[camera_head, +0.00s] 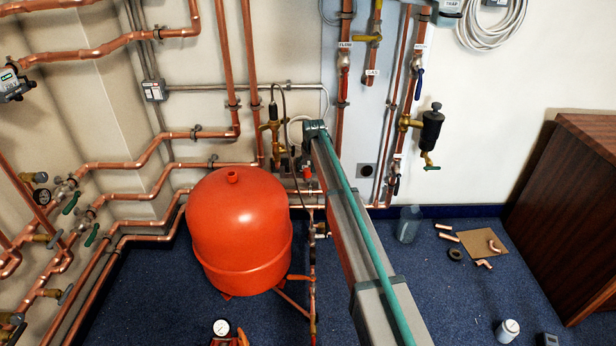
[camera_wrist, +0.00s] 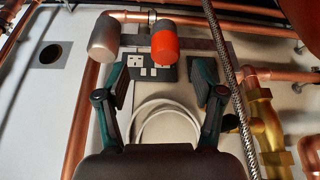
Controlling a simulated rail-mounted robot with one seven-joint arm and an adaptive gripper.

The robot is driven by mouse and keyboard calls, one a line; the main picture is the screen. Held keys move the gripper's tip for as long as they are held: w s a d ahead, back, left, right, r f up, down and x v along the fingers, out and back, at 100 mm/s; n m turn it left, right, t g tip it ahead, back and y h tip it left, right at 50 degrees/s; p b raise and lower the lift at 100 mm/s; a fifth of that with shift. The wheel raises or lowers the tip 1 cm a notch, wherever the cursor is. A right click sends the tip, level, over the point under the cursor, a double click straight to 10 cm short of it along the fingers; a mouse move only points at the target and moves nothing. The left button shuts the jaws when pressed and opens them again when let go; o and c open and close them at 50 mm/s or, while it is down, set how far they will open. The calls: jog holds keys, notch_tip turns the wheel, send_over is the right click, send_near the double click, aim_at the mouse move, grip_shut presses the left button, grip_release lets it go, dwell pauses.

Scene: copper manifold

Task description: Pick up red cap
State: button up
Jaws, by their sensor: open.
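My gripper (camera_wrist: 160,78) is open and empty, with one dark green finger on each side of the picture's middle. The cap shows just beyond the fingertips, roughly between them and apart from both. A dull metallic cap (camera_wrist: 103,40) hangs left of the red one, above the left finger. In the head view a small red piece (camera_head: 307,173) shows left of my arm; I cannot tell if it is the same cap. My arm hides the gripper there.
A braided hose (camera_wrist: 232,85) runs close beside the right finger. A copper pipe (camera_wrist: 82,110) stands left of the left finger, and brass fittings (camera_wrist: 265,125) lie right. A wall socket (camera_wrist: 140,67) is behind the fingers. A large red tank (camera_head: 237,230) stands left of my arm.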

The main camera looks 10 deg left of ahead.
aim_at(307, 171)
jog(key=x, duration=0.2)
jog(key=b+x, duration=0.2)
jog(key=x, duration=0.1)
jog(key=shift+a+f, duration=0.3)
jog(key=shift+a, duration=0.05)
jog(key=c, duration=1)
jog(key=shift+c, duration=0.2)
jog(key=shift+r, duration=0.1)
jog(key=shift+r+p, duration=0.35)
jog(key=shift+r, duration=0.2)
notch_tip(307, 171, up, 2)
jog(key=shift+r+p, duration=0.2)
jog(key=shift+p, duration=0.4)
jog(key=s+d+r+p, duration=0.3)
jog(key=s+r, duration=0.6)
jog(key=s, duration=0.4)
jog(key=shift+s+d+r+p, duration=0.25)
jog(key=shift+d+p, duration=0.05)
jog(key=shift+p, duration=0.05)
jog(key=shift+r, duration=0.1)
